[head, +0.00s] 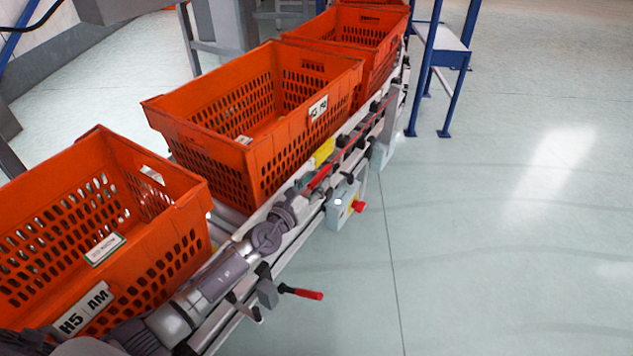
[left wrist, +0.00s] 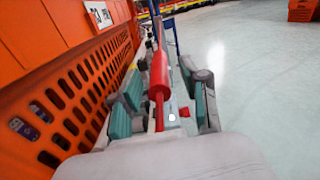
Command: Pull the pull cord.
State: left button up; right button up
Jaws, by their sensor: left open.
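The pull cord (head: 321,175) is a thin red line with a thicker red cylinder, running along the side rail of the conveyor. In the left wrist view the red cylinder (left wrist: 159,72) and its thin red rod lie ahead, between the fingers in the picture. My left gripper (head: 308,188) is open beside the rail, close to the near end of the red cylinder. In the left wrist view its teal-padded fingers (left wrist: 165,103) stand apart on either side of the red rod. I cannot tell whether they touch it. My right gripper is not in view.
Orange totes stand in a row on the conveyor: a near one (head: 150,200), a middle one (head: 270,165) and a far one (head: 383,35). A box with a red button (head: 358,206) hangs below the rail. A red-tipped lever (head: 305,293) sticks out nearer. The right floor is clear.

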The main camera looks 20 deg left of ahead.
pick_arm(q)
jog(key=shift+w+d, duration=0.15)
jog(key=shift+w, duration=0.45)
grip_shut()
